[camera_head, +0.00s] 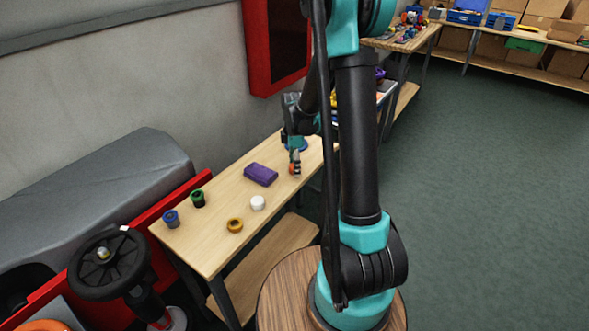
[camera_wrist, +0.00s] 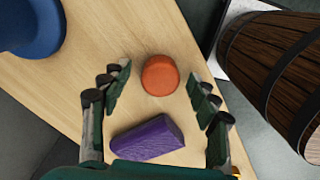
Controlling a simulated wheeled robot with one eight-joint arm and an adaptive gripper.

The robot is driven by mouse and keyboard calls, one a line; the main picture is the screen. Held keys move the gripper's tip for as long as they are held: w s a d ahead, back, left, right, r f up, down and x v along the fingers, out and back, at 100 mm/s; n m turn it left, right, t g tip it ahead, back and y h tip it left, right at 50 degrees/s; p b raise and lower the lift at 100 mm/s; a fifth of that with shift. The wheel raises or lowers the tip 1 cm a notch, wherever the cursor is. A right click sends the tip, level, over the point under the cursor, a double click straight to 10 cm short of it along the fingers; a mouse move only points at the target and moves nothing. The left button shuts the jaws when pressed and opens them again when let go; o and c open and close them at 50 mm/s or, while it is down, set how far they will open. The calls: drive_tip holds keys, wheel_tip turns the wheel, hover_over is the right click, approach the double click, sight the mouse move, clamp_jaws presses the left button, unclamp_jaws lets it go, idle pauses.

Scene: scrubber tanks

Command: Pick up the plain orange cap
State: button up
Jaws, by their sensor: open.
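The plain orange cap (camera_wrist: 160,75) is a smooth round piece on the wooden table in the wrist view. My gripper (camera_wrist: 159,84) is open, with its fingers on the left and right of the cap and a gap on both sides. In the head view my gripper (camera_head: 294,163) is over the far part of the table. A bit of orange shows at its fingertips there, but the cap is mostly hidden.
A purple block (camera_wrist: 147,138) lies close to the cap, toward my palm. A blue round object (camera_wrist: 30,25) and a wooden barrel (camera_wrist: 270,65) flank the view. Nearer on the table are a white cap (camera_head: 257,203), a yellow ring (camera_head: 235,225), a green cup (camera_head: 197,198) and a blue cup (camera_head: 171,218).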

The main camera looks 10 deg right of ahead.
drive_tip(key=shift+f, duration=0.1)
drive_tip(key=c, duration=1)
drive_tip(key=shift+c, duration=0.2)
